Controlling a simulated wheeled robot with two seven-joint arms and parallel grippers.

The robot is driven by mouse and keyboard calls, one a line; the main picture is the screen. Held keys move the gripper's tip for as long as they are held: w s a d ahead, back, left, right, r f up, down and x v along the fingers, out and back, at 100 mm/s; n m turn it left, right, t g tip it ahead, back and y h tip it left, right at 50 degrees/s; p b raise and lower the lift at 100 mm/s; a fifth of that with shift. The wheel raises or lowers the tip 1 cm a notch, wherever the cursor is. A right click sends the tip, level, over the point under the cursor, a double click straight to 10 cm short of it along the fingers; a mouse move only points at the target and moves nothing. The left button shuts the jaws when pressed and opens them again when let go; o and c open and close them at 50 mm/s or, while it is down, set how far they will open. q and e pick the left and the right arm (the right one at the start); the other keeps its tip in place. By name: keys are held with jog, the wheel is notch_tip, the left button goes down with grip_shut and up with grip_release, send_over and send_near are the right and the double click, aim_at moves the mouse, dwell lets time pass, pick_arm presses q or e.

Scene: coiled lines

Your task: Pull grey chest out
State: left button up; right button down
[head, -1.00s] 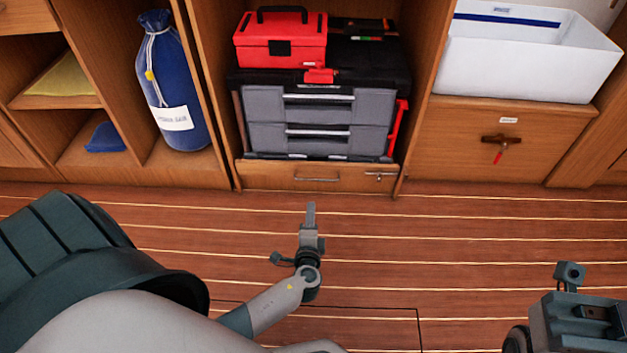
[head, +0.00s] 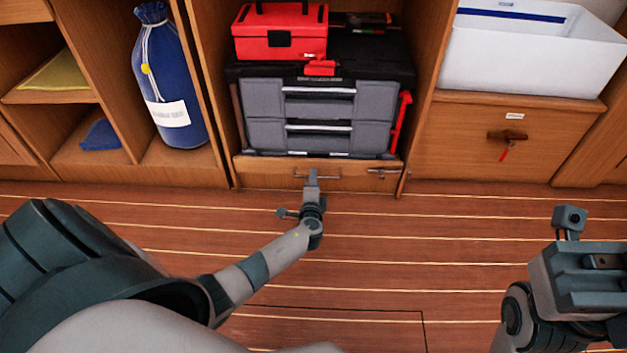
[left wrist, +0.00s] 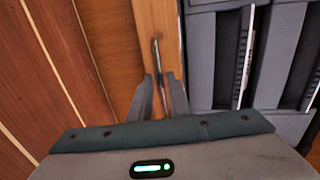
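The grey chest (head: 320,111) stands in the middle cabinet bay, with a black top, two grey drawers and silver handles. It also shows in the left wrist view (left wrist: 213,62). My left gripper (head: 312,174) is in front of the wooden drawer (head: 350,183) under the chest. In the left wrist view my left gripper (left wrist: 164,80) has its fingers apart, with the drawer's bar handle (left wrist: 156,55) in line with the gap. I cannot tell whether they touch it. My right gripper (head: 590,285) is at the lower right; its fingers are hidden.
A red toolbox (head: 280,32) sits on the chest. A red bar (head: 402,122) stands at the chest's right side. Bay walls flank the chest closely. A blue bag (head: 172,85) is left, a white bin (head: 530,55) right. The striped floor (head: 430,240) in front is clear.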

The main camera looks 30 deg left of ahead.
pick_arm(q)
jog(key=shift+w+a+f, duration=0.1)
jog(key=shift+w+a, duration=0.25)
jog(key=shift+w, duration=0.2)
grip_shut()
jog(key=shift+s+d+f, duration=0.1)
